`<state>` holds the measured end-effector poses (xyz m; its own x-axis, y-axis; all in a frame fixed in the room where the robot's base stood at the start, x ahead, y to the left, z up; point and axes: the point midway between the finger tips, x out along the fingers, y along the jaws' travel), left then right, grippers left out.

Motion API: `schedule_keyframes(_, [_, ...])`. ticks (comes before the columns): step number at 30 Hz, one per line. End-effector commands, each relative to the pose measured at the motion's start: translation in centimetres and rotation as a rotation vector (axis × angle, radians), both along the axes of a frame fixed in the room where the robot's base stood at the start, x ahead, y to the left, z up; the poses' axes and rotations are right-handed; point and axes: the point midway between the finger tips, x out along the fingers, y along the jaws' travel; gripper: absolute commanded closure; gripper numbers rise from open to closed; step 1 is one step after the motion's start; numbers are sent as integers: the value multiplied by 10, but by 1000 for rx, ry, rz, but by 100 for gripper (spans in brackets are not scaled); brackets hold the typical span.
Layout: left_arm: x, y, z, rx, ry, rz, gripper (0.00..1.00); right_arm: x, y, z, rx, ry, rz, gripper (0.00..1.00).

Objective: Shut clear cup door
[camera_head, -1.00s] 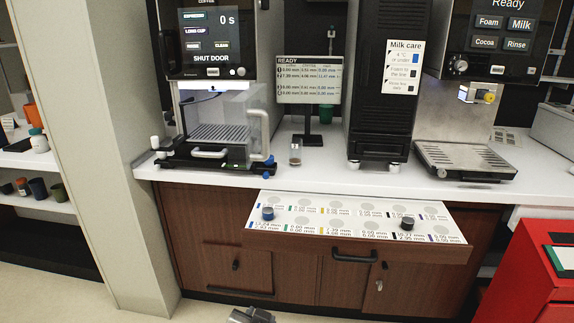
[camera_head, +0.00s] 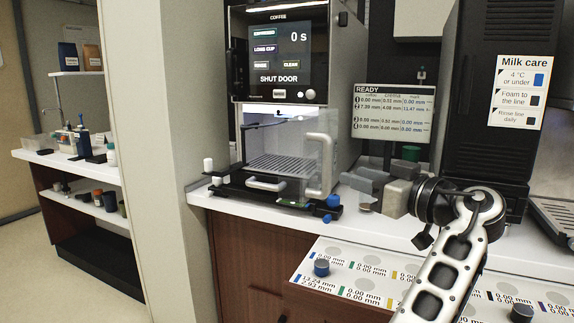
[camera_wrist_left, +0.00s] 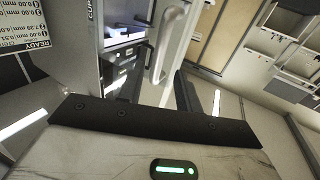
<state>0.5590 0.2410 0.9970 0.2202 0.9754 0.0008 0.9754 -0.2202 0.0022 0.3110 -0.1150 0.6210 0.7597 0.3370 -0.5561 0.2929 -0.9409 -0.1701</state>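The coffee machine (camera_head: 285,60) has the clear cup door (camera_head: 312,160) on its cup bay. The door stands swung out at the bay's right side, leaving the front open. Its pale upright handle (camera_head: 328,165) is on the door's edge, and the screen reads "SHUT DOOR". My left gripper (camera_head: 352,184) is open and empty, to the right of the handle and apart from it. My right gripper is not in view.
A readout stand (camera_head: 393,115) stands behind my left gripper. A black milk unit (camera_head: 485,110) is at the right. The drip tray (camera_head: 285,165) fills the bay floor. A blue knob (camera_head: 334,201) is below the door. A dosing panel (camera_head: 365,262) juts out in front.

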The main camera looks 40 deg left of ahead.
Motion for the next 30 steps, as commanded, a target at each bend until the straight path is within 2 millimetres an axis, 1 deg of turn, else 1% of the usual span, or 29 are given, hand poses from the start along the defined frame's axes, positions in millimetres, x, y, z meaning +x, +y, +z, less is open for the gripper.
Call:
schedule_keyframes(15, [16, 74, 2, 0, 2, 2, 65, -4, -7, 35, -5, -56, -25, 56])
schedule_keyframes(16, [16, 73, 0, 0, 2, -1, 71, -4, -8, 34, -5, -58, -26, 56])
schedule_keyframes(19, [16, 72, -1, 0, 1, -1, 99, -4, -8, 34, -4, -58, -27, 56])
schedule_keyframes(25, [15, 73, -1, -1, 1, 0, 100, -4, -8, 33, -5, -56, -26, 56])
schedule_keyframes(30, [7, 87, -3, -2, 1, 1, 100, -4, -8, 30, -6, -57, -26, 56])
